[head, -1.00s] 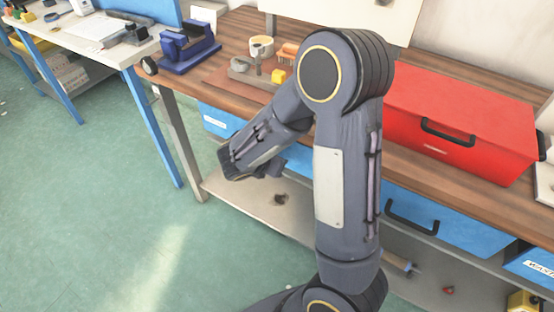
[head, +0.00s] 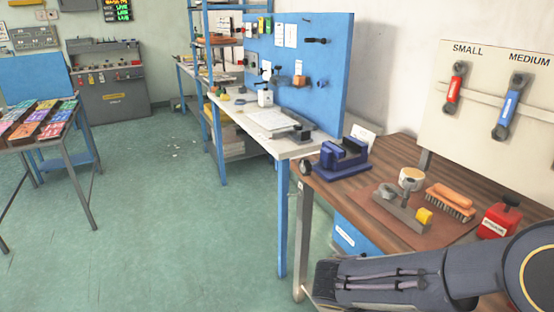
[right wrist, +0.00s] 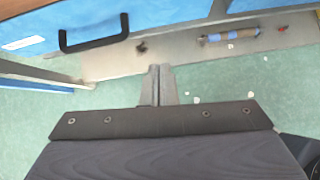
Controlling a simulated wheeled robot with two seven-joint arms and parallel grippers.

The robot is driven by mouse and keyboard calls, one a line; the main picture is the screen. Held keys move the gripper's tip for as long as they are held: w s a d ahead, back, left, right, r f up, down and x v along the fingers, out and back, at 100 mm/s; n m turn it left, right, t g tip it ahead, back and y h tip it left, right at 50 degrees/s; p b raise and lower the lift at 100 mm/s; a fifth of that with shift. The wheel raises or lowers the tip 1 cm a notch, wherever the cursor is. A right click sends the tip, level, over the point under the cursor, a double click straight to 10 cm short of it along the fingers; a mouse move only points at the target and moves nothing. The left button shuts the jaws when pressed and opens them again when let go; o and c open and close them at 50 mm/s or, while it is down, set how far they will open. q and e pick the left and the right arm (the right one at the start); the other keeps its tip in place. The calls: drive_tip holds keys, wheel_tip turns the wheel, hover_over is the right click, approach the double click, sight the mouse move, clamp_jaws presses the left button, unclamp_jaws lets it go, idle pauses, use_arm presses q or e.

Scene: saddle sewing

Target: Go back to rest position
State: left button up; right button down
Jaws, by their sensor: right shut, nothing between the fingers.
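My right arm shows at the lower right of the head view, folded in front of the wooden workbench (head: 400,150). Its gripper is not clear in that view. In the right wrist view my right gripper (right wrist: 161,70) has its fingers together, with nothing between them. It points toward the lower shelf (right wrist: 112,68) under the bench, near a blue drawer (right wrist: 60,20) with a black handle. My left gripper is not in view.
On the bench stand a blue vise (head: 343,160), a tape roll (head: 411,179), an orange brush (head: 451,202) and a red container (head: 499,217). A white table (head: 262,122) stands behind. A table with coloured items (head: 40,120) is at left. Green floor between is clear.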

drive_tip(key=s+r+m+g+y+p, duration=0.1)
drive_tip(key=s+r+m+y+p, duration=0.45)
drive_tip(key=s+m, duration=0.7)
drive_tip(key=s+a+r+m+t+y+p, duration=0.1)
drive_tip(key=s+a+r+m+t+y, duration=0.2)
drive_tip(key=a+r+m+y, duration=0.2)
wheel_tip(320, 180, up, 3)
drive_tip(key=m+y, duration=0.1)
drive_tip(key=m, duration=0.4)
drive_tip(key=shift+t, duration=0.4)
drive_tip(key=shift+r, duration=0.1)
